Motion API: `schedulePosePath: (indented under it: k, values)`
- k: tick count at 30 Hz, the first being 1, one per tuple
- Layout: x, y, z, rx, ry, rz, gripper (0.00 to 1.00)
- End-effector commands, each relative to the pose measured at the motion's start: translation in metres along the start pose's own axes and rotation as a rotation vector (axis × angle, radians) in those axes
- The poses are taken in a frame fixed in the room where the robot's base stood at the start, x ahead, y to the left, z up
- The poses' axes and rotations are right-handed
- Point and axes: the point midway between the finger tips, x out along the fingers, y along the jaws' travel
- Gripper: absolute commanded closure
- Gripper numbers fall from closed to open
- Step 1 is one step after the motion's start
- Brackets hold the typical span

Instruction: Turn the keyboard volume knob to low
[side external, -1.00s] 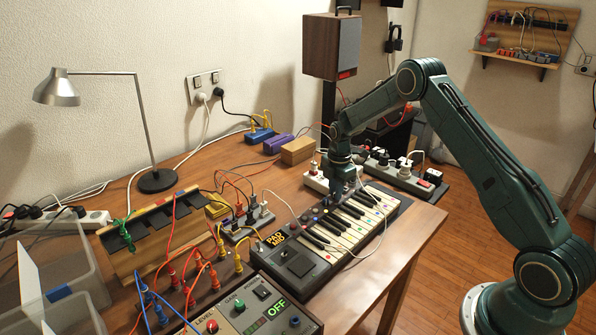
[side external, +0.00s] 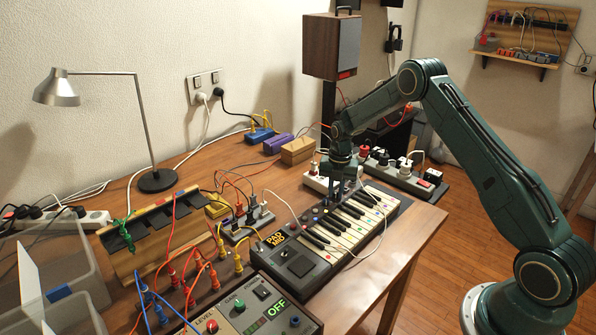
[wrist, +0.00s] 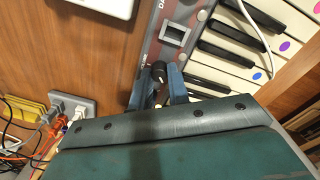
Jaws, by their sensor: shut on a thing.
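The keyboard (side external: 345,228) lies on the wooden table, with black and cream keys and a dark control strip along its back edge. The volume knob (wrist: 158,70) is a small dark knob on that strip, seen in the wrist view between two blue fingers. My gripper (wrist: 158,82) is shut on it from above. In the side view my gripper (side external: 341,192) reaches down to the keyboard's back edge, and its body hides the knob there. The knob's setting cannot be read.
A power strip (side external: 316,182) stands close behind my gripper. A white cable (side external: 372,246) crosses the keys. The control box with the green OFF display (side external: 277,308) stands in front left. A wooden block (side external: 298,150) lies behind.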

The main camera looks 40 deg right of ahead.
Motion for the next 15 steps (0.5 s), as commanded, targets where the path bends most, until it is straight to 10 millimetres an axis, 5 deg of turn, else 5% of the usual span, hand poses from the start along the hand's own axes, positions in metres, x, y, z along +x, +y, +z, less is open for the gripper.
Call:
schedulePosePath:
  k: [14,15]
  values:
    - [-0.0007,0.0004,0.0002,-0.025,0.000,0.001,1.00]
    - [-0.0007,0.0004,0.0002,-0.025,0.000,0.001,0.81]
